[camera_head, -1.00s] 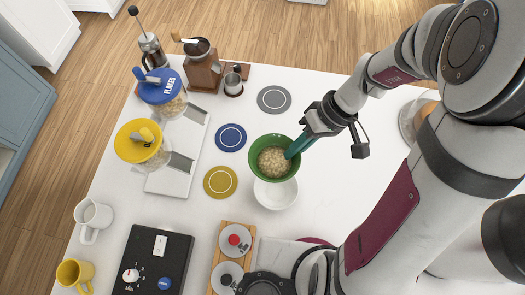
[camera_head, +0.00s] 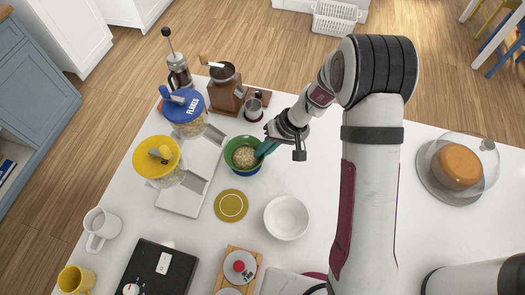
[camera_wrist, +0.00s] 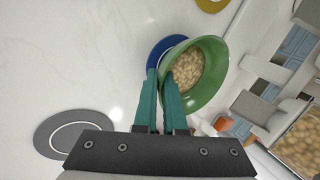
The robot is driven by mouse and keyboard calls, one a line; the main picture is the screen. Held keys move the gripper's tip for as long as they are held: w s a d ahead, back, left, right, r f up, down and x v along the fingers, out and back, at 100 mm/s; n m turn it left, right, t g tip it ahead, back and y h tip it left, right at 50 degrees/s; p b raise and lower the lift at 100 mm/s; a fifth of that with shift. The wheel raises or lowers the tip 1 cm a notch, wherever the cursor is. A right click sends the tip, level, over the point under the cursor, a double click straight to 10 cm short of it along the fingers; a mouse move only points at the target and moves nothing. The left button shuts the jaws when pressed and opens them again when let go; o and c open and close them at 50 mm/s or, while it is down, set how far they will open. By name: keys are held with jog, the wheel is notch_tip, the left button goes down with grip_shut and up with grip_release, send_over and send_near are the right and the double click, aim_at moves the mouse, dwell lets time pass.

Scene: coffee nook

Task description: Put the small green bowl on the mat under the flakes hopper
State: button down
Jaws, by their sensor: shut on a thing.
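The small green bowl (camera_head: 228,158), holding pale flakes, is gripped at its right rim by my gripper (camera_head: 264,149). In the wrist view the teal fingers (camera_wrist: 160,100) are shut on the rim of the green bowl (camera_wrist: 212,75). The bowl is over the blue mat (camera_head: 246,174), whose edge shows below it and also in the wrist view (camera_wrist: 155,56). I cannot tell whether the bowl touches the mat. The flakes hopper (camera_head: 184,106), with a blue lid marked FLAKES, stands left of and behind the bowl, its chute pointing that way.
A yellow-lidded hopper (camera_head: 158,157) stands on the same white base (camera_head: 178,203). A mustard mat (camera_head: 231,206) and a white bowl (camera_head: 286,218) lie nearer. A grey mat (camera_wrist: 55,140) shows in the wrist view. A wooden grinder (camera_head: 224,94) stands behind.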

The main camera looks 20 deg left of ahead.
jog(key=shift+f, duration=0.25)
jog(key=shift+f, duration=0.1)
jog(key=c, duration=1.3)
grip_release()
jog(key=v, duration=1.1)
jog(key=s+d+r+m, duration=0.35)
jog(key=s+r, duration=0.25)
jog(key=r, duration=0.2)
jog(key=s+d+r+m+h, duration=0.1)
jog(key=s+d+m, duration=0.1)
jog(key=s, duration=0.3)
jog(key=s+d+r+m+t+h, duration=0.1)
jog(key=s+d+m, duration=0.1)
jog(key=s, duration=0.4)
jog(key=s+d+r+m+t+h, duration=0.1)
jog(key=s+d+m, duration=0.1)
jog(key=s+d, duration=0.2)
jog(key=shift+s+d+r+m, duration=0.1)
jog(key=shift+s+d+m, duration=0.1)
jog(key=shift+s, duration=0.35)
jog(key=shift+s+d+r+m, duration=0.1)
jog(key=shift+s+d+m, duration=0.05)
jog(key=shift+s, duration=0.35)
